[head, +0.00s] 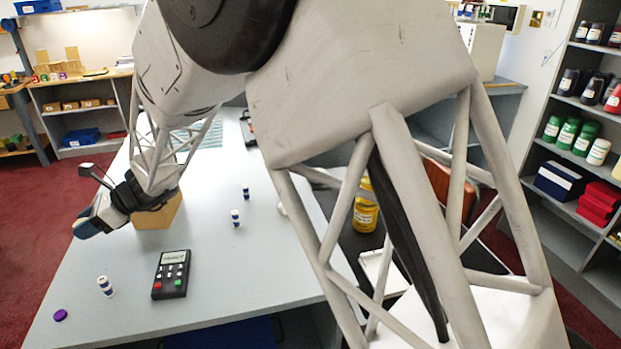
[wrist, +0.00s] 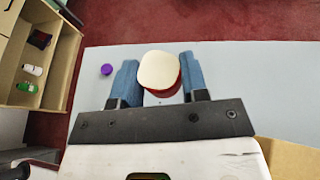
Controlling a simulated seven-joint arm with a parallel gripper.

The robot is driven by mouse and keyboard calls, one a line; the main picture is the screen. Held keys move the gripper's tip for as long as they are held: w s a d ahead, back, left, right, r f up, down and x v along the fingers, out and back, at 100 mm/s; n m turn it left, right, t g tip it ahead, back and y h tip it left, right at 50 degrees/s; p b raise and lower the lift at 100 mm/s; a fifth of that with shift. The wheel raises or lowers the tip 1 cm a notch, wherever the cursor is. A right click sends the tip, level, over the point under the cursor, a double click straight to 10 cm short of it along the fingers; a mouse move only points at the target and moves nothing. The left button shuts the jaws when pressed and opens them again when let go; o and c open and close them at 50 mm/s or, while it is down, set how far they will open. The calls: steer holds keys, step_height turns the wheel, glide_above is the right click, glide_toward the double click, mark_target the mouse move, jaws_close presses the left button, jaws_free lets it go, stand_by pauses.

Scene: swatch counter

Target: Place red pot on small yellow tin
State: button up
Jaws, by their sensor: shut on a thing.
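My gripper (wrist: 159,82) has blue fingers closed on the sides of the red pot (wrist: 178,90). The pot's pale cream top faces the wrist camera, and a strip of its red side shows. In the head view my gripper (head: 84,230) is over the left side of the table; the pot is hidden there. A yellow container (head: 365,217) with a label stands at the right, beyond the table edge and partly behind my arm. I cannot tell whether it is the small yellow tin; no other yellow tin shows.
A tan block (head: 162,214) stands on the grey table (head: 215,290) just beside my gripper. A dark keypad device (head: 171,274), a purple disc (head: 60,315) and small white-and-blue vials (head: 105,286) lie or stand nearby. The front middle of the table is clear.

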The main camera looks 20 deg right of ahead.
steer(key=r, duration=0.5)
steer(key=shift+w+d, duration=0.2)
steer(key=shift+d, duration=0.15)
steer(key=w+d+m+t, duration=0.2)
steer(key=w+d, duration=0.1)
steer(key=d, duration=0.9)
steer(key=w+d+m+t, duration=0.1)
steer(key=w+d+t, duration=0.15)
steer(key=d, duration=1.05)
steer(key=w+d+m+t, duration=0.2)
steer(key=w+d, duration=0.1)
steer(key=d, duration=0.9)
steer(key=s+d+m+t+h, duration=0.1)
steer(key=s+d+m+t, duration=0.15)
steer(key=d, duration=0.95)
steer(key=s+d+m+t+h, duration=0.15)
steer(key=s+d, duration=0.25)
steer(key=d, duration=0.7)
steer(key=s+d+m+t+h, duration=0.15)
steer(key=s+d, duration=0.25)
steer(key=d, duration=0.8)
step_height(320, 180, down, 7)
steer(key=shift+w+a+f+g, duration=0.15)
steer(key=shift+a+g, duration=0.15)
